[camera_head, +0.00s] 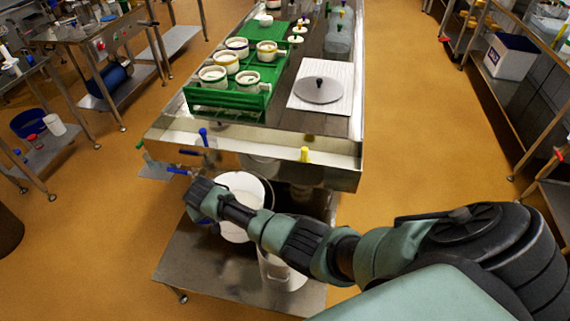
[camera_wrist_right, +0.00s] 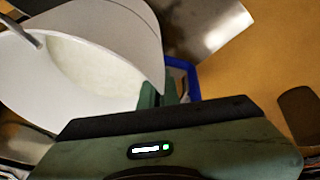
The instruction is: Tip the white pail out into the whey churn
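A white vessel (camera_head: 240,183), likely the pail, is beside my right gripper (camera_head: 192,197), below the near end of the steel table. My right arm crosses in front of it. In the right wrist view a white vessel (camera_wrist_right: 88,127) with a pale content fills the upper left, with a metal handle at its left edge. The green fingers of my right gripper (camera_wrist_right: 158,92) are close together at its rim; I cannot tell whether they grip it. A second white vessel (camera_head: 290,277) stands lower, partly behind my arm. I cannot tell which vessel is the churn. My left gripper is out of view.
The low steel platform (camera_head: 205,262) is bare at its left. The steel table (camera_head: 330,122) above carries a green tray (camera_head: 225,98) with several moulds and a white board (camera_head: 342,76) with a grey disc. A blue part (camera_wrist_right: 190,78) is just beyond my right fingers.

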